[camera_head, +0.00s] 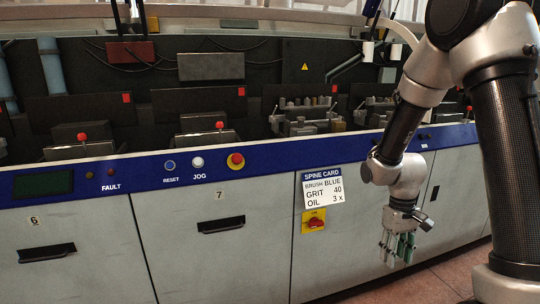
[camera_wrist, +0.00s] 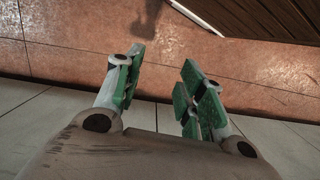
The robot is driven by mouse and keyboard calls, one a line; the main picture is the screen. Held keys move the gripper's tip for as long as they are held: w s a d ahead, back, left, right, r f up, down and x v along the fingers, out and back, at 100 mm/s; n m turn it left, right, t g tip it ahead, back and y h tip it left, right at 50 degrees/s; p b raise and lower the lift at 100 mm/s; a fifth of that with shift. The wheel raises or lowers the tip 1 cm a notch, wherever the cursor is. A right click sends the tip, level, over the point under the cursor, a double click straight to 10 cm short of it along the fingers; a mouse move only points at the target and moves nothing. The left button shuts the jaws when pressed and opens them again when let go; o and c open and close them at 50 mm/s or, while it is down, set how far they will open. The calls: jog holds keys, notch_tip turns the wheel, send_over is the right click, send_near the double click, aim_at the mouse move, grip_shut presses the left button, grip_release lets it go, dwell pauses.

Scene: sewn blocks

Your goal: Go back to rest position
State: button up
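My gripper (camera_head: 397,248) hangs at the lower right in the head view, fingers pointing down, in front of the machine's grey lower doors. In the wrist view my gripper (camera_wrist: 163,72) shows two fingers with green pads standing apart, with nothing between them. Below the fingers is a reddish-brown floor (camera_wrist: 70,50). My arm reaches down from the upper right of the head view, bent at the elbow.
A long machine with grey cabinet doors (camera_head: 75,240) and a blue control strip (camera_head: 270,158) fills the head view. A spine card (camera_head: 322,188) and a red rotary switch (camera_head: 314,221) sit left of my gripper. Open floor (camera_head: 400,288) shows at the lower right.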

jog(key=s+r+m+t, duration=0.1)
jog(key=s+r+t, duration=0.1)
jog(key=s+r, duration=0.3)
jog(key=s+d+r+t, duration=0.1)
jog(key=s+r+t, duration=0.1)
jog(key=s+r, duration=0.4)
jog(key=s+d+r+m+t, duration=0.1)
jog(key=s+r, duration=0.4)
jog(key=r, duration=0.9)
jog(key=shift+s+m+t, duration=0.15)
jog(key=shift+m+t, duration=0.15)
jog(key=shift+t, duration=0.3)
